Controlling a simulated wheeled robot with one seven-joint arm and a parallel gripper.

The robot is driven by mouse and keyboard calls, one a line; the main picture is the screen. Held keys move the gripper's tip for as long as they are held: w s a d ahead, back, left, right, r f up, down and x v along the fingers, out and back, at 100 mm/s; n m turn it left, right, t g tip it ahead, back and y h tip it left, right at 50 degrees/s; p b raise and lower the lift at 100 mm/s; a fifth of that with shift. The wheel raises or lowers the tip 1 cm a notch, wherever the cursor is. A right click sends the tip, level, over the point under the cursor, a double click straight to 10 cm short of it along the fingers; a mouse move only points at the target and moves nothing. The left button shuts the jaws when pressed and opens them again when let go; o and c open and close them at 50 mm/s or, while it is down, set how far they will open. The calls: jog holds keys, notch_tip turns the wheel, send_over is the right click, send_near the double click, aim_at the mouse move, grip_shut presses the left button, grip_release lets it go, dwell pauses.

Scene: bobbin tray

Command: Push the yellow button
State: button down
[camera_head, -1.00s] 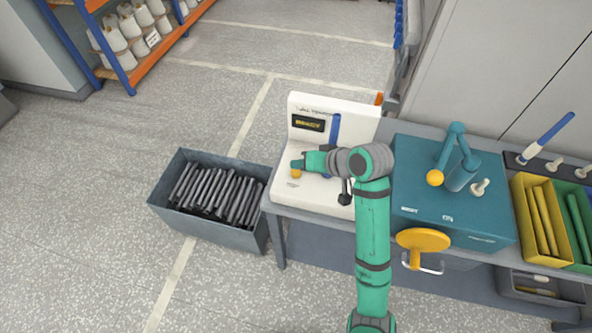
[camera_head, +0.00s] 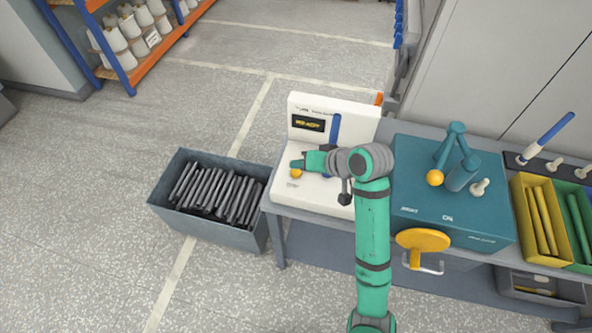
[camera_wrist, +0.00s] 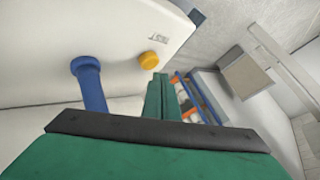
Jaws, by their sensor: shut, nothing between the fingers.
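The yellow button (camera_head: 296,173) sits on the white base of a white machine (camera_head: 362,116) at the bench's left end. In the wrist view the button (camera_wrist: 149,60) stands just beyond my fingertips, beside dark lettering. My gripper (camera_head: 296,164) is shut and empty, its tips right by the button in the head view. In the wrist view my gripper (camera_wrist: 158,82) shows a small gap to the button, though I cannot tell whether they touch. A blue post (camera_wrist: 90,82) stands left of my fingers; it also shows in the head view (camera_head: 335,128).
A grey bin (camera_head: 240,240) of dark strips stands on the floor left of the bench. A teal machine (camera_head: 420,205) with a yellow ball and a yellow disc (camera_head: 423,239) is right of my arm. Yellow and green trays lie further right.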

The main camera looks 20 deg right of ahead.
aim_at(299, 174)
jog(key=shift+f, duration=0.1)
dwell(0.3)
jog(key=shift+f, duration=0.35)
jog(key=shift+f, duration=0.5)
dwell(0.8)
jog(key=shift+r, duration=0.95)
jog(key=shift+r, duration=2.5)
jog(key=shift+a, duration=0.1)
